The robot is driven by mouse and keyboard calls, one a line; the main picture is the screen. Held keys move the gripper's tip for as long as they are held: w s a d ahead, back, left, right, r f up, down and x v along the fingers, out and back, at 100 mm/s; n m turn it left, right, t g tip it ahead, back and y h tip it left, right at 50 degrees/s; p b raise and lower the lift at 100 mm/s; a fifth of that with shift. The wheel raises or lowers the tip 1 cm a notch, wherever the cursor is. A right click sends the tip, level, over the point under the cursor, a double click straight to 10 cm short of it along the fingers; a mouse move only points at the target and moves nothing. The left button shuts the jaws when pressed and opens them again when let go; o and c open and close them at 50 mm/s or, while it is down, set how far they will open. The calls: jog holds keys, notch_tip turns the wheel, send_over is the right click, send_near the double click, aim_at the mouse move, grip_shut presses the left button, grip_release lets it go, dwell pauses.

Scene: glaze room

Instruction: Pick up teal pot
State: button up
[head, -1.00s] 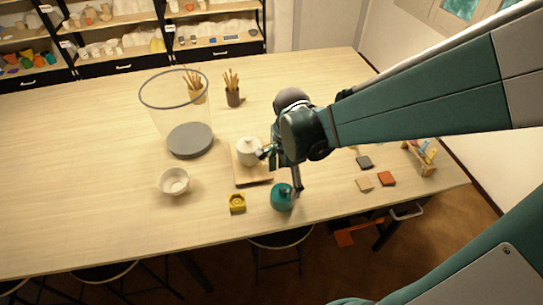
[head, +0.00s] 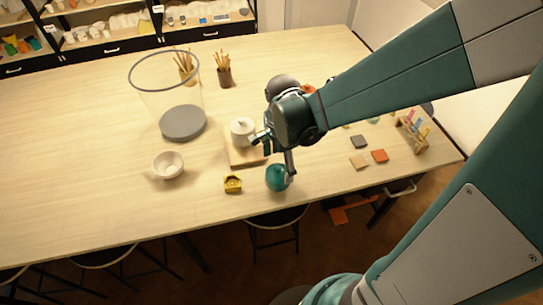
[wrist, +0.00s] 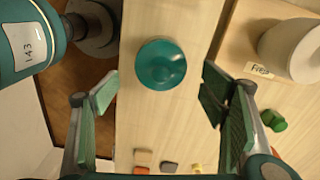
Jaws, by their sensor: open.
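The teal pot (head: 277,178) stands on the table near its front edge, small and rounded. In the wrist view the teal pot (wrist: 161,64) shows from above as a round disc, ahead of and between my fingers. My gripper (wrist: 160,105) is open, with one green-padded finger on each side and nothing between the tips. In the head view my gripper (head: 272,155) is just above the pot, and one finger overlaps its right side. I cannot tell whether that finger touches it.
A white lidded pot (head: 243,131) sits on a wooden board (head: 246,158) just behind. A yellow item (head: 233,184) and a white bowl (head: 167,165) stand to the left. Glaze tiles (head: 379,156) and a small rack (head: 412,130) are to the right. The front-left table is clear.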

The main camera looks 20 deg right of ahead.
aim_at(279, 172)
jog(key=shift+f, duration=0.2)
dwell(0.3)
jog(key=shift+f, duration=2.5)
jog(key=shift+c, duration=0.6)
jog(key=c, duration=1)
